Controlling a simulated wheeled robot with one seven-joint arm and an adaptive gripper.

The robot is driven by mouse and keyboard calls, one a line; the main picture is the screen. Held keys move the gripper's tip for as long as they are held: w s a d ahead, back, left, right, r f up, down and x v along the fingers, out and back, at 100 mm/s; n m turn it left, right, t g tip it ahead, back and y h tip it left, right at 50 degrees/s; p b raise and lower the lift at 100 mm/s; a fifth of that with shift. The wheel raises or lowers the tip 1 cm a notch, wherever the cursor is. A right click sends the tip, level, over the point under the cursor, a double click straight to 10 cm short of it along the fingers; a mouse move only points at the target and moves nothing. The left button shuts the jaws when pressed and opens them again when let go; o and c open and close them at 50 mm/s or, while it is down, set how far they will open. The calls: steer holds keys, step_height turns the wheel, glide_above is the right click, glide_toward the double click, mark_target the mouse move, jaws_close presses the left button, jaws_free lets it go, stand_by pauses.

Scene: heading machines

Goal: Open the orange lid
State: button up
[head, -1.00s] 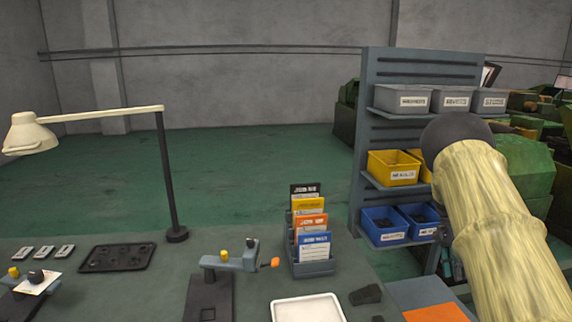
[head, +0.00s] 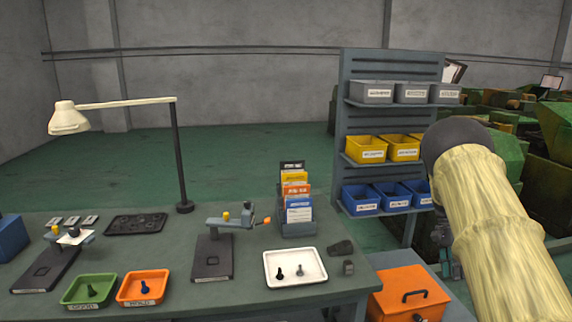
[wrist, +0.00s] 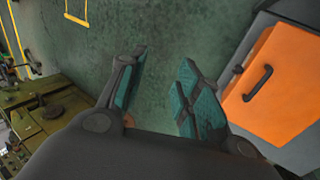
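The orange lid (head: 408,297) is a flat panel with a dark bar handle (head: 414,295), on a grey box at the right end of the workbench. It lies closed. In the wrist view the orange lid (wrist: 274,85) and its handle (wrist: 257,83) show at the right, beside my gripper and apart from it. My gripper (wrist: 158,82) is open, with teal pads spread and nothing between them; green floor shows beyond. In the head view my arm covers the right side, and only a dark part of the gripper shows behind it.
The workbench (head: 226,296) holds a white tray (head: 295,267), an orange tray (head: 143,287), a green tray (head: 88,290) and gauge stands. A rack with bins (head: 388,150) stands behind the lid. Green machinery (wrist: 55,115) shows left in the wrist view.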

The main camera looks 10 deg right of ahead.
step_height(320, 180, down, 9)
steer(key=s+n, duration=0.2)
steer(key=s+a+f+n+t+h, duration=0.1)
steer(key=s+a+f+n, duration=0.2)
steer(key=s+a+f, duration=0.6)
steer(key=s+a+f+n+t, duration=0.1)
steer(key=s+a+f+n, duration=0.3)
steer(key=s+a+f, duration=0.5)
steer(key=s+a+f+n+t, duration=0.1)
steer(key=s+a+f+n, duration=0.2)
steer(key=s+a, duration=0.4)
steer(key=s+a+f+n+t, duration=0.1)
steer(key=s+a+f+n, duration=0.1)
steer(key=s+a, duration=0.5)
steer(key=shift+s+a+f+n+t, duration=0.15)
steer(key=shift+a+f+n+t, duration=0.25)
steer(key=shift+a, duration=0.3)
steer(key=s+a+r, duration=0.1)
steer(key=s+a, duration=0.1)
steer(key=s+a+n, duration=0.1)
steer(key=s+a, duration=0.1)
steer(key=s+a+r+n+y, duration=0.1)
steer(key=s+a, duration=0.1)
steer(key=s, duration=0.1)
steer(key=shift+r+t, duration=0.3)
steer(key=shift+s+a+r+n, duration=0.15)
steer(key=shift+s+a+n, duration=0.05)
steer(key=shift+s+n, duration=0.1)
steer(key=c, duration=0.4)
jaws_close()
